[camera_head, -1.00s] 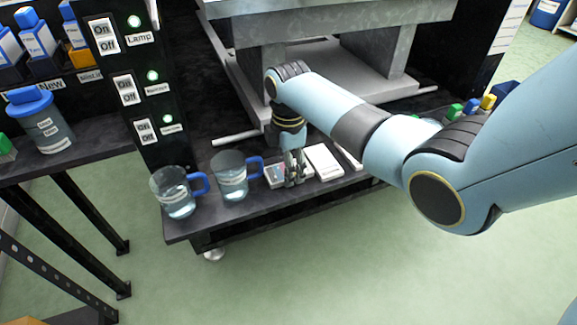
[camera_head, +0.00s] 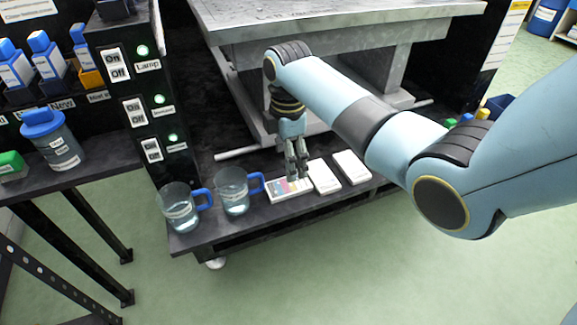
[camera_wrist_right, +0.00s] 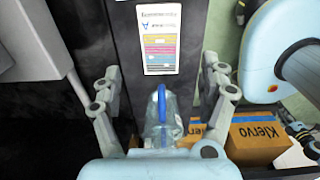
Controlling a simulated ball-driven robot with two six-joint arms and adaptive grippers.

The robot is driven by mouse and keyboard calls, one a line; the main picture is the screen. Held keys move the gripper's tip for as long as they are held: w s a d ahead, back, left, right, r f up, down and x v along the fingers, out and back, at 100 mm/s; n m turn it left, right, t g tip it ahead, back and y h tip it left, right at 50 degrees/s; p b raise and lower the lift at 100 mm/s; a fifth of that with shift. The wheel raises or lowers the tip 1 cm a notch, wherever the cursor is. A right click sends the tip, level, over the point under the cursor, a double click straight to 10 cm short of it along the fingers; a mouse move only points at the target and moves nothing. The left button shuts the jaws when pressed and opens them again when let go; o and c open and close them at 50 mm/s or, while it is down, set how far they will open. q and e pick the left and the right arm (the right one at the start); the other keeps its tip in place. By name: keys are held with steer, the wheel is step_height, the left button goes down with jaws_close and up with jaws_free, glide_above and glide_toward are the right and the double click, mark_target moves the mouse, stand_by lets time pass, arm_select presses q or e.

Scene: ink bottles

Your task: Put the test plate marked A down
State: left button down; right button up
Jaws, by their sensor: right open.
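The test plate (camera_head: 281,190) with coloured stripes lies flat on the black bench, right of the jugs, leftmost in a row with two plain white plates (camera_head: 323,177) (camera_head: 351,167). In the right wrist view the striped plate (camera_wrist_right: 160,48) lies on the black surface, beyond the fingers; its letter is too small to read surely. My right gripper (camera_head: 298,174) is just above the striped plate, open, and hides part of it. In the wrist view the right gripper's fingers (camera_wrist_right: 163,90) stand wide apart with nothing held between them.
Two glass jugs with blue handles (camera_head: 180,210) (camera_head: 232,192) stand left of the plates; one (camera_wrist_right: 160,133) shows in the wrist view. A grey stone stand (camera_head: 350,30) rises behind. A switch panel (camera_head: 135,90) is at left. Boxes (camera_wrist_right: 255,138) show beyond the bench edge.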

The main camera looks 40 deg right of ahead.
step_height(320, 180, up, 4)
steer(key=shift+r+p, duration=0.1)
steer(key=shift+p, duration=0.45)
